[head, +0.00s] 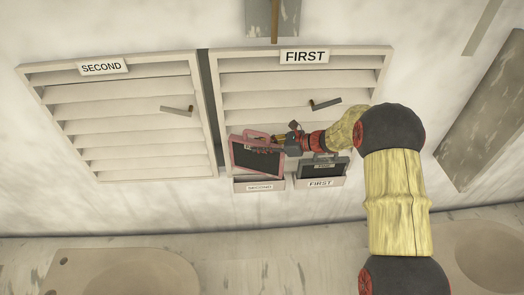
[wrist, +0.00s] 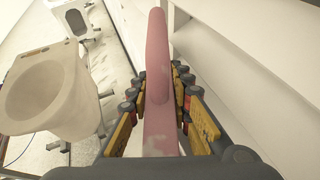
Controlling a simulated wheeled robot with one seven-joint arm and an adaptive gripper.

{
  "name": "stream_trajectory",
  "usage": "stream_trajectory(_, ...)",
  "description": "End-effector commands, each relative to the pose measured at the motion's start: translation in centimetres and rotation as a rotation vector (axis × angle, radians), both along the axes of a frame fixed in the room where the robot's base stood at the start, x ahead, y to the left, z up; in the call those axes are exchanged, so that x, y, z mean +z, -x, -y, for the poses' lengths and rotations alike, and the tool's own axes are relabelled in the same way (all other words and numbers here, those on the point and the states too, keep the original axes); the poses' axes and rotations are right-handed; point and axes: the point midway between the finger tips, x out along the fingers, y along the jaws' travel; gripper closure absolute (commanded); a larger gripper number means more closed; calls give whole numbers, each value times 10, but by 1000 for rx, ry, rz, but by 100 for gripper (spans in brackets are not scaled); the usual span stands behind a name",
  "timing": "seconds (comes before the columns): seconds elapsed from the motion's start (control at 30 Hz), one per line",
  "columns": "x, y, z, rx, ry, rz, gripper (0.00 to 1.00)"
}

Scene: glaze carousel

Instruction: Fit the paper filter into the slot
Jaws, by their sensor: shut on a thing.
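A pink-framed filter with a dark panel (head: 258,160) hangs from my gripper (head: 277,142), tilted a little. Its small label is too small to read, so I cannot tell if it is the paper one. In the wrist view, my gripper (wrist: 160,88) is shut around its pink handle bar (wrist: 158,45). The filter's lower edge is just over the slot holder marked SECOND (head: 259,187); I cannot tell if it is inside. A dark grey filter (head: 322,169) stands in the slot holder marked FIRST (head: 320,183), to the right.
Louvred doors marked SECOND (head: 120,124) and FIRST (head: 300,101) are on the wall behind, each with a lever handle. My arm comes in from the right, in front of the FIRST door. A pale basin-like fixture (wrist: 48,90) shows at left in the wrist view.

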Motion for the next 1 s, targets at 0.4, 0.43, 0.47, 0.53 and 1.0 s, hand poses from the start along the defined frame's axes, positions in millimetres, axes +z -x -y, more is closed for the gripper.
stream_trajectory(0.4, -27, -12, 6, -1, -2, -4, 100)
stream_trajectory(0.43, -31, -12, 6, 1, 0, -4, 100)
stream_trajectory(0.47, -35, -12, 6, 0, -2, -4, 100)
stream_trajectory(0.53, -43, -13, 6, 1, -1, -1, 100)
stream_trajectory(1.0, -53, -13, 6, 0, -1, 1, 100)
